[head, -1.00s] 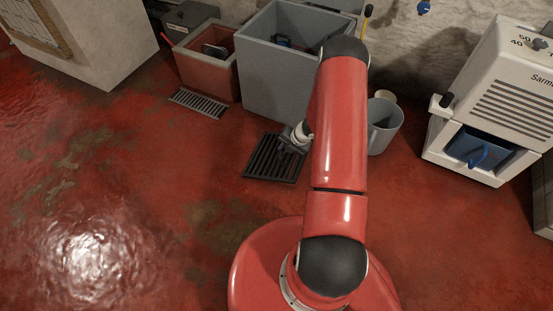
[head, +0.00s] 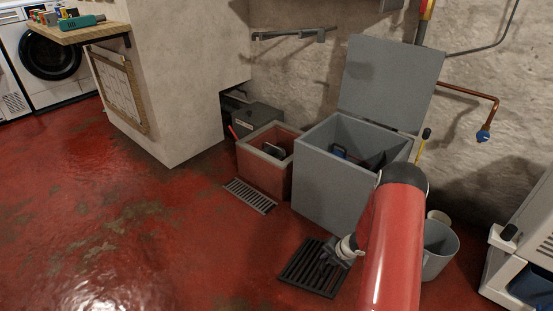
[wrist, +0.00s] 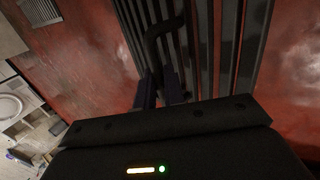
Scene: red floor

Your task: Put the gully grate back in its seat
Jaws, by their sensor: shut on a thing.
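The dark slotted gully grate (head: 308,270) lies at floor level in front of the grey bin in the head view. Its bars fill the upper middle of the wrist view (wrist: 205,40), with a dark bent handle (wrist: 157,34) standing up from them. My gripper (head: 330,252) is over the right part of the grate, shut on its handle. In the wrist view the fingers (wrist: 160,88) close at the handle's lower end. I cannot tell whether the grate is raised off the floor. I cannot make out an open seat.
A second, lighter slotted grate (head: 250,196) lies on the floor at the left. Behind stand an orange-red box (head: 262,175) and a grey bin (head: 335,185) with its lid up. A grey bucket (head: 438,250) is at the right. The red floor at the left is clear.

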